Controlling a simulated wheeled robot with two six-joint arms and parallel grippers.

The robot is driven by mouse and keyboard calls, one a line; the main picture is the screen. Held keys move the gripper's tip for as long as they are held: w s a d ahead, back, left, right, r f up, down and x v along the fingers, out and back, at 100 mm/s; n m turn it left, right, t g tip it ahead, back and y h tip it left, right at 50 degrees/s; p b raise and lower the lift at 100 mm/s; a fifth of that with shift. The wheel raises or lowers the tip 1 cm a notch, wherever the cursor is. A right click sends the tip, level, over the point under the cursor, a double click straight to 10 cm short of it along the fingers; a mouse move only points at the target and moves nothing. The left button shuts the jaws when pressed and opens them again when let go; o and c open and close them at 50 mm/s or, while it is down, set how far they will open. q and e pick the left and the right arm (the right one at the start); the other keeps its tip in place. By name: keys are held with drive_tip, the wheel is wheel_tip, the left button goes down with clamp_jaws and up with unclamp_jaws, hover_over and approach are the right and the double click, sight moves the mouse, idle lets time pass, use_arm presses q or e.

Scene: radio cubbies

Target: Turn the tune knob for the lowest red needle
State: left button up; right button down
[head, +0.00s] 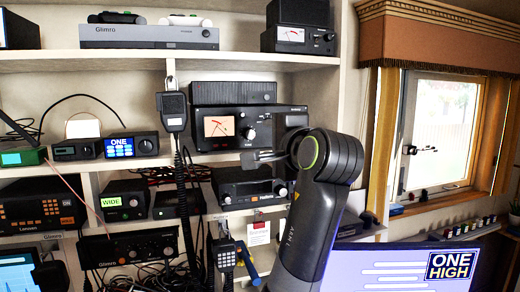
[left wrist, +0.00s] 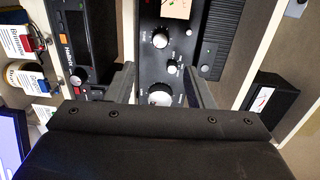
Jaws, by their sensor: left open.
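The black tuner box (head: 200,113) sits on a middle shelf, with a pale lit meter (head: 219,127) showing red needles. A silver-and-black knob (head: 248,133) shows right of the meter. In the left wrist view the panel appears turned, with part of the meter (left wrist: 176,8) at the top edge. Below it are a knob (left wrist: 160,38), a smaller knob (left wrist: 172,67) and a large knob (left wrist: 160,95). My left gripper (head: 266,155) is open in front of the tuner's right part. Its fingers (left wrist: 162,88) stand either side of the large knob; contact cannot be told. The right gripper is not in view.
A handheld microphone (head: 173,112) with a coiled cord hangs left of the tuner. A black radio (head: 240,187) sits on the shelf below. A small meter box (head: 291,36) stands above. A screen (head: 400,268) reading "ONE HIGH" is at lower right.

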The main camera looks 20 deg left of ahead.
use_arm(q)
drive_tip(key=b+v, duration=0.2)
drive_tip(key=v, duration=0.5)
drive_tip(key=shift+a, duration=0.1)
idle(0.5)
